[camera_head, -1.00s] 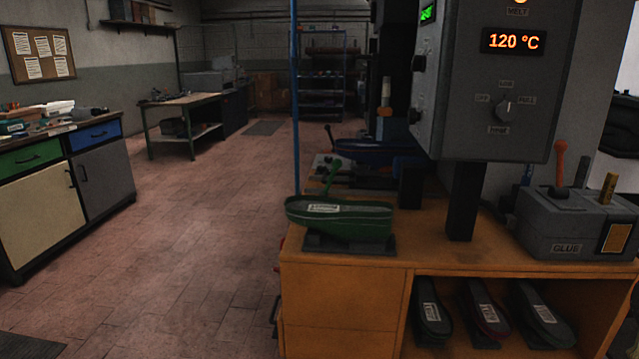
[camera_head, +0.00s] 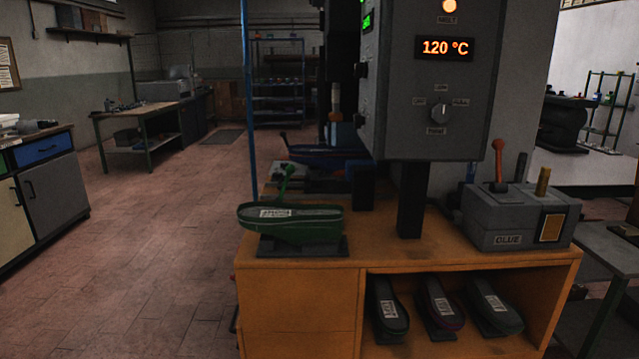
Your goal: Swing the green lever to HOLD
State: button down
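The green lever (camera_head: 285,181) has a thin stem and a round knob. It rises just behind the green shoe-shaped piece (camera_head: 291,219) at the left end of the orange bench, and that piece hides its lower part. The green piece sits on a dark base and bears a white label. I cannot read a HOLD mark near the lever. My gripper is not in view.
The orange bench (camera_head: 298,275) carries a grey control box (camera_head: 425,95) reading 120 °C and a grey GLUE box (camera_head: 515,222) with an orange-red lever (camera_head: 498,160). Dark soles lie on its shelf. The tiled floor (camera_head: 150,265) to the left is clear.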

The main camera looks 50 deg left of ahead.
aim_at(290, 169)
jog(key=i, duration=0.8)
jog(key=u, duration=2.5)
jog(key=k, duration=0.45)
jog(key=u, duration=0.6)
jog(key=k, duration=0.9)
jog(key=u, duration=0.65)
jog(key=i, duration=1.2)
jog(key=z, duration=0.9)
jog(key=i, duration=0.45)
jog(key=z, duration=0.5)
